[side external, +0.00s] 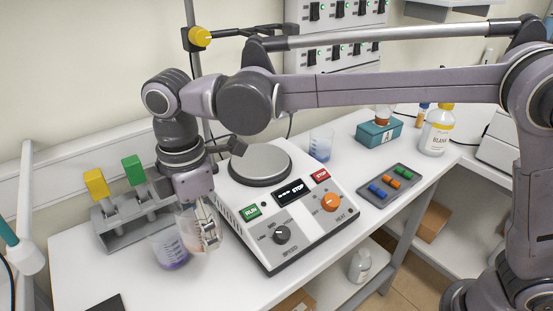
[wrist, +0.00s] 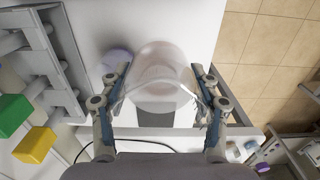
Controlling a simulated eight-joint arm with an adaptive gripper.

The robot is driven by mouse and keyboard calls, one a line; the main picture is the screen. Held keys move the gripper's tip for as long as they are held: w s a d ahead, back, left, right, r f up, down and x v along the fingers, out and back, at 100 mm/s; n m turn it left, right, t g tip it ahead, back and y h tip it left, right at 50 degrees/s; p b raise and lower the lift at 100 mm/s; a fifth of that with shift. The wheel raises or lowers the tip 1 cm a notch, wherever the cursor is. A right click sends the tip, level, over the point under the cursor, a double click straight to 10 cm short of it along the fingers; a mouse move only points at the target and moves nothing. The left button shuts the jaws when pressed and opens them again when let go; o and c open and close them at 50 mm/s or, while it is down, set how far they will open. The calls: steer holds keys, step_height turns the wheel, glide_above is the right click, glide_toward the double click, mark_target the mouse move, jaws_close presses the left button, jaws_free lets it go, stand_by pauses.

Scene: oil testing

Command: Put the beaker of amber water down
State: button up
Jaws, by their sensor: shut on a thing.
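The beaker of amber water (side external: 188,229) is a clear beaker with a faint pinkish-amber tint, near the left front of the white bench. My gripper (side external: 207,236) points down and is shut on it. In the wrist view the beaker (wrist: 160,85) sits between the two fingers of my gripper (wrist: 162,72). I cannot tell whether its base touches the bench. A second beaker with purple liquid (side external: 172,258) stands close beside it, to the left, and also shows in the wrist view (wrist: 116,59).
A grey rack with yellow and green blocks (side external: 130,227) stands at left. A hotplate stirrer (side external: 290,215) is close on the right. A blue-tinted beaker (side external: 321,145), a tray with coloured pieces (side external: 390,186) and a bottle (side external: 437,130) stand farther right. The bench's front edge is near.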

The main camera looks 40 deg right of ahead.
steer(key=s+a+f, duration=0.1)
steer(key=a+f, duration=0.1)
steer(key=a, duration=0.1)
steer(key=s+a+f, duration=0.1)
steer(key=a+f, duration=0.1)
steer(key=a, duration=0.1)
steer(key=s+a+f, duration=0.1)
steer(key=a+f, duration=0.1)
steer(key=a, duration=0.2)
steer(key=shift+s+f, duration=0.2)
steer(key=shift+s, duration=0.2)
steer(key=shift+a+f, duration=0.1)
steer(key=shift+f, duration=1.95)
steer(key=shift+f, duration=0.1)
steer(key=o, duration=1.8)
steer(key=shift+c, duration=0.2)
